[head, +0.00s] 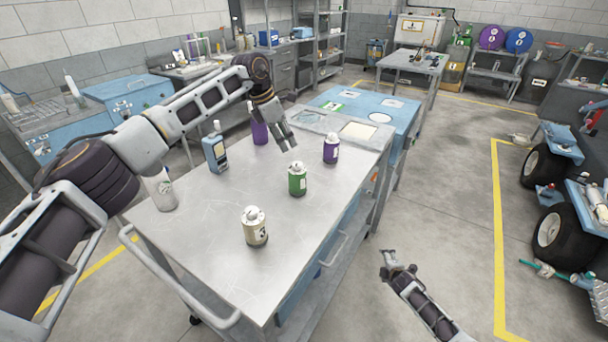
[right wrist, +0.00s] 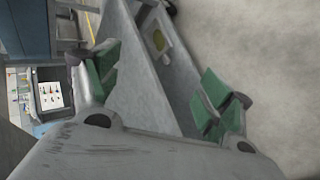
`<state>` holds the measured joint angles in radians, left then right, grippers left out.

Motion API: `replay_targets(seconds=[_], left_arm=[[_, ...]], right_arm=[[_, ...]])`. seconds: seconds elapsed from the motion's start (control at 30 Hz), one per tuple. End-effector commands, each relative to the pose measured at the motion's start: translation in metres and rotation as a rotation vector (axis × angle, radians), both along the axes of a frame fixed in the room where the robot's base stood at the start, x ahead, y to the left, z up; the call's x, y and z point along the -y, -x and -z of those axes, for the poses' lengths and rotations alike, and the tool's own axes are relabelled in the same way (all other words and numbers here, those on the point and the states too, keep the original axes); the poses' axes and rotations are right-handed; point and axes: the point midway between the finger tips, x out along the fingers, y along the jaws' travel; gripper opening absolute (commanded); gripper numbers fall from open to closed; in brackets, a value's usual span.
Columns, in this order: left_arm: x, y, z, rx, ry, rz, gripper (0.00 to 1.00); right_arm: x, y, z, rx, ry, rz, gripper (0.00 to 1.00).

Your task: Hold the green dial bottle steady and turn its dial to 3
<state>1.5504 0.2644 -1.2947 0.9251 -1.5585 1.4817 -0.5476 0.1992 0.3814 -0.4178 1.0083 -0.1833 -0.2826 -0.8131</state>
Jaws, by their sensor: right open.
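The green dial bottle (head: 297,182) stands upright on the metal cart top (head: 215,245), with a pale label and a light cap. The number its dial points to is too small to read. My left gripper (head: 287,145) hangs just behind and above the green bottle, pointing down, apparently apart from it. Its finger gap is not clear. My right gripper (head: 399,266) is off the cart's right side, in front of the floor. In the right wrist view its green-padded fingers (right wrist: 160,88) are spread wide with nothing held between them.
A cream bottle (head: 255,228) stands in front of the green one. A dark purple bottle (head: 331,149) is behind right, and a purple container (head: 260,132) is behind left. A blue-grey bottle (head: 215,153) and white bottle (head: 161,190) stand at left. The cart's front left is clear.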

Motion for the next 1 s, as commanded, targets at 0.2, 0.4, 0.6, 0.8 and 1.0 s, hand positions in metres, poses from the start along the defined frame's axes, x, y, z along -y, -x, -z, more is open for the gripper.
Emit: replay_targets(seconds=[0.2,0.4,0.6,0.8,1.0], left_arm=[[0.0,0.0,0.0,0.0,0.0,0.0,0.36],[0.0,0.0,0.0,0.0,0.0,0.0,0.36],[0.0,0.0,0.0,0.0,0.0,0.0,0.36],[0.0,0.0,0.0,0.0,0.0,0.0,0.36],[0.0,0.0,0.0,0.0,0.0,0.0,0.36]], right_arm=[[-0.003,-0.051,-0.064,0.091,0.135,-0.115,0.8],[-0.008,-0.091,-0.123,0.171,0.272,-0.212,0.8],[-0.015,-0.125,-0.187,0.253,0.419,-0.301,0.8],[-0.023,-0.153,-0.252,0.334,0.578,-0.381,0.8],[-0.039,-0.174,-0.319,0.415,0.754,-0.459,0.8]])
